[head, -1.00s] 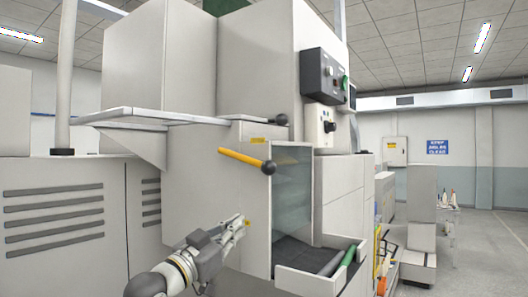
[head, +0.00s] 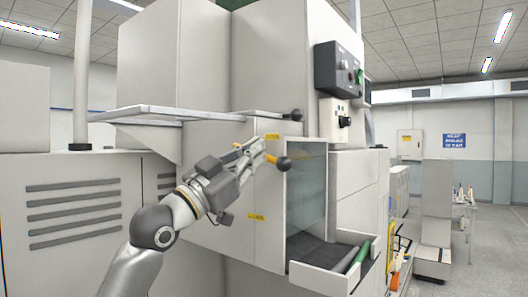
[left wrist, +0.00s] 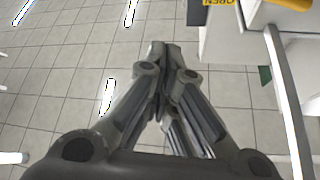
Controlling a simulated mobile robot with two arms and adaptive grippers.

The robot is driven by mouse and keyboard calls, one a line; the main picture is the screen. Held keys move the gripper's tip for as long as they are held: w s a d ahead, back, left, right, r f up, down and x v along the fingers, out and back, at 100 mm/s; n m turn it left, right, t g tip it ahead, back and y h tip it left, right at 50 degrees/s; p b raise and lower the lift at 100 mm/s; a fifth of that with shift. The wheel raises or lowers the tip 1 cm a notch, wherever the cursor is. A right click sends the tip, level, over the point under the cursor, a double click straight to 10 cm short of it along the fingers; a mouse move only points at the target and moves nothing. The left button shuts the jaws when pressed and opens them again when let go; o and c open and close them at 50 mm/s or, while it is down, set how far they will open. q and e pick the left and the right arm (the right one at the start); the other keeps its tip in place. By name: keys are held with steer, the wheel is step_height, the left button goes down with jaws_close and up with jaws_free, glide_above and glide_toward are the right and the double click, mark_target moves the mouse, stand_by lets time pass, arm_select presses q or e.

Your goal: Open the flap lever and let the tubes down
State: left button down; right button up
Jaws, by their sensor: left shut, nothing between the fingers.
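The yellow flap lever (head: 270,158) with a black ball knob (head: 283,163) sticks out from the white machine front. In the head view my left gripper (head: 255,148) overlaps the lever and hides most of its bar. The gripper's fingers are shut and empty. In the left wrist view the fingertips (left wrist: 165,48) are together, and the yellow lever (left wrist: 292,4) shows at the top right, apart from them. A grey tube (head: 346,258) and a green tube (head: 362,253) lie in the open tray (head: 325,278) below the glass window (head: 306,195). My right gripper is not in view.
A second bar with a black knob (head: 292,115) sits above the lever, at a white shelf (head: 160,113). A control box (head: 338,70) is at the upper right. Tiled floor (left wrist: 60,80) lies open below the gripper.

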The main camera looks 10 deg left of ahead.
arm_select(q)
steer(key=p+x, duration=0.5)
steer(key=x, duration=0.4)
steer(key=f+p, duration=0.1)
steer(key=f, duration=0.1)
steer(key=w+f+p, duration=0.1)
steer(key=shift+w+a+f, duration=0.1)
steer(key=shift+a+f, duration=0.15)
steer(key=shift+f, duration=0.1)
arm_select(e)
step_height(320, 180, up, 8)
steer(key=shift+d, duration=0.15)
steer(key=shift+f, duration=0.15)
